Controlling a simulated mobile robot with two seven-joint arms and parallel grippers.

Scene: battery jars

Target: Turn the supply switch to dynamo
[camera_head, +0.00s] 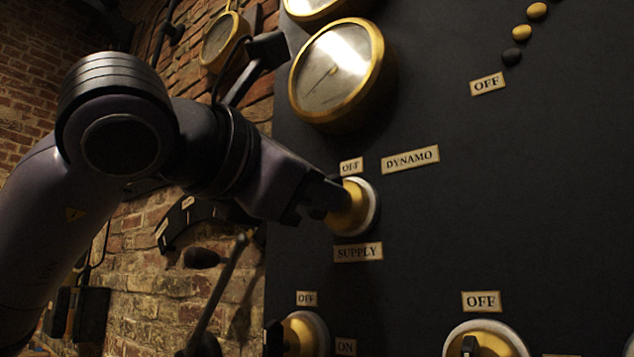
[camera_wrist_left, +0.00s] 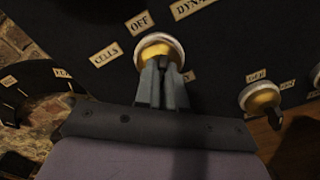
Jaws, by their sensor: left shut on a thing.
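The supply switch (camera_head: 354,208) is a round brass knob with a pale rim on the dark panel, above the SUPPLY label (camera_head: 358,252). The OFF label (camera_head: 351,166) and the DYNAMO label (camera_head: 410,159) sit above it. My left gripper (camera_head: 328,203) comes in from the left, its fingers at the knob. In the left wrist view my left gripper (camera_wrist_left: 163,75) is shut on the handle of the supply switch (camera_wrist_left: 158,45). The fingers hide the handle, so I cannot tell exactly where it points. A CELLS label (camera_wrist_left: 106,55) also shows there. My right gripper is not in view.
Brass-rimmed gauges (camera_head: 337,72) are mounted above the switch. Other knobs sit lower, one at the bottom left (camera_head: 304,334) and one at the bottom right (camera_head: 487,340). A brick wall (camera_head: 160,255) with a lever (camera_head: 222,285) lies left of the panel.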

